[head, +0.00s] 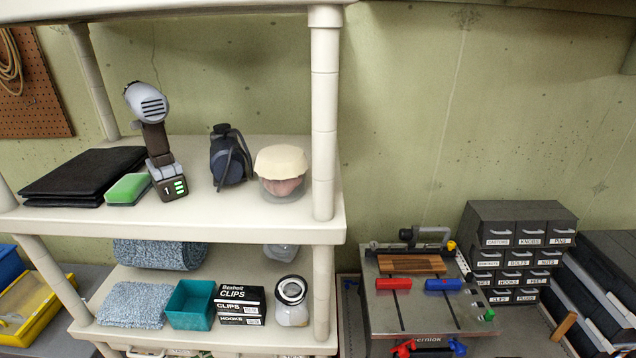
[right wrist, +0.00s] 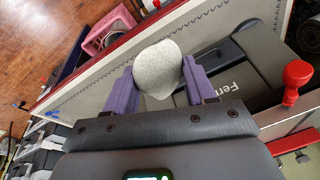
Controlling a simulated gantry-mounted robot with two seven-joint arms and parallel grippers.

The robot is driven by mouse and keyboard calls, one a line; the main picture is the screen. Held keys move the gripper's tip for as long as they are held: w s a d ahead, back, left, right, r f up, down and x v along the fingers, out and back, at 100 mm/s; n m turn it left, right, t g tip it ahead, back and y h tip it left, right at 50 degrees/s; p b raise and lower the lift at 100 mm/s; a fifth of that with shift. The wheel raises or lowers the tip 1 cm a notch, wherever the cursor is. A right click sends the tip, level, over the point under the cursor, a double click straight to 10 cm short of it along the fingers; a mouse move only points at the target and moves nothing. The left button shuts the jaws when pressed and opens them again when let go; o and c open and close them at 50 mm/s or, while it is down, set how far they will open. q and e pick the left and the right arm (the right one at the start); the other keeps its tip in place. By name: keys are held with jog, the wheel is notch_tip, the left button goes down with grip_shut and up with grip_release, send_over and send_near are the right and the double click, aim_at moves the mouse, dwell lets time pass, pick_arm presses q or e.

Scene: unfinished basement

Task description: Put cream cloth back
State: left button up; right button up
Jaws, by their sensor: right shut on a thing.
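My right gripper (right wrist: 159,76) shows only in the right wrist view. Its two purple fingers are shut on a pale, speckled, cloth-like bundle (right wrist: 158,68). The bundle is rounded and looks greyish white; I cannot tell for sure that it is the cream cloth. In the head view a smooth cream cover (head: 282,160) sits over the top of a clear jar (head: 284,195) at the right end of the upper shelf (head: 245,211). Neither gripper shows in the head view, and my left gripper is in no view.
The upper shelf also holds a drill (head: 158,140), green sponge (head: 129,189), black folded item (head: 83,174) and dark blue bottle (head: 227,158). A post (head: 324,120) stands right of the jar. Below the gripper are a grey tool surface (right wrist: 225,75) and red knob (right wrist: 297,74).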

jog(key=s+d+f, duration=0.2)
jog(key=s+d, duration=0.1)
jog(key=d, duration=0.1)
jog(key=w+a+f+m+h, duration=0.1)
jog(key=w+a+f+m, duration=0.1)
jog(key=w+a, duration=0.35)
jog(key=w+a+f+m, duration=0.1)
jog(key=w+a+m, duration=0.15)
jog(key=a, duration=0.65)
jog(key=s+a+r+m, duration=0.1)
jog(key=s+a+r, duration=0.1)
jog(key=a, duration=0.3)
jog(key=s+a+r+m, duration=0.2)
jog(key=a, duration=0.3)
jog(key=w+r+n, duration=0.4)
jog(key=r+n, duration=0.2)
jog(key=r, duration=0.7)
jog(key=s+a+r+n+y, duration=0.2)
jog(key=s+n, duration=0.5)
jog(key=s, duration=0.3)
jog(key=shift+s+a, duration=0.2)
